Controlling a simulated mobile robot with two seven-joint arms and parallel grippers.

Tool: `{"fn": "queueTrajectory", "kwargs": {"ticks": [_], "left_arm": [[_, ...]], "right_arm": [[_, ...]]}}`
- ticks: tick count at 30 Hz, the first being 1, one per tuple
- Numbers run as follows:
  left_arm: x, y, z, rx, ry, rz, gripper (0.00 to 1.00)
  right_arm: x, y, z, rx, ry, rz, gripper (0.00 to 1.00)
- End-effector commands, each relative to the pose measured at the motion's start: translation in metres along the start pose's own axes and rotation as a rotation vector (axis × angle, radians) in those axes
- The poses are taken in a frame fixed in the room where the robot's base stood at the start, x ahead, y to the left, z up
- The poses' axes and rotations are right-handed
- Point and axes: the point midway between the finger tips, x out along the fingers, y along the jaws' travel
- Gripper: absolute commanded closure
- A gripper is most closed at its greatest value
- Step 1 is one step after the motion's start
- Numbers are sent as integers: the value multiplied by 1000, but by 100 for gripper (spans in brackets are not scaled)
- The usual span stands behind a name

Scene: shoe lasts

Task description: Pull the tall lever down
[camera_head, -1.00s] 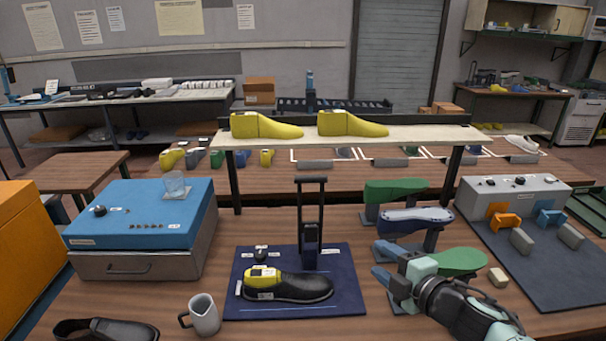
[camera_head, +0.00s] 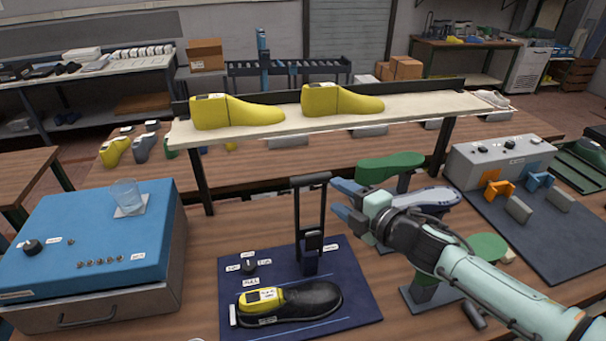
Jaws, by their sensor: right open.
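The tall lever (camera_head: 297,222) is a dark upright frame with a crossbar handle (camera_head: 311,179) on top. It stands upright at the back of a dark blue base plate (camera_head: 350,314). A black shoe (camera_head: 310,299) with a yellow last in it lies on the plate in front of the lever. My right gripper (camera_head: 340,198) is open and empty, just right of the lever's handle, its fingers pointing left toward it. A small gap seems to show between the fingertips and the lever. My left gripper is not in view.
A shelf (camera_head: 420,112) with two yellow lasts stands behind the lever. A blue-topped box (camera_head: 70,225) with a glass (camera_head: 125,194) on it is at left. Green and purple-grey shoe forms on stands surround my right arm. A grey control box (camera_head: 500,160) is at right.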

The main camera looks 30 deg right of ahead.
Motion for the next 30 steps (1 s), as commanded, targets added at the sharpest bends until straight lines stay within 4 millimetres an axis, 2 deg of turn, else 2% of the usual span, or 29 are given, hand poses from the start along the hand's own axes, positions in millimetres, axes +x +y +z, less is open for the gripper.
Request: {"fn": "queueTrajectory", "kwargs": {"ticks": [3, 12, 18, 24, 30], "left_arm": [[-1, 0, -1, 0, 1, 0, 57], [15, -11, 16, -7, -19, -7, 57], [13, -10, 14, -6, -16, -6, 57], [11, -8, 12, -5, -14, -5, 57], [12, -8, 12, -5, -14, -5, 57]], "right_arm": [[15, 0, -2, 0, 3, -2, 47], [75, -3, -1, -3, 0, -6, 47], [106, 1, -1, -3, 0, -1, 47], [120, 2, -1, -3, 0, 1, 47], [122, 1, -1, -2, 0, 2, 47]]}}
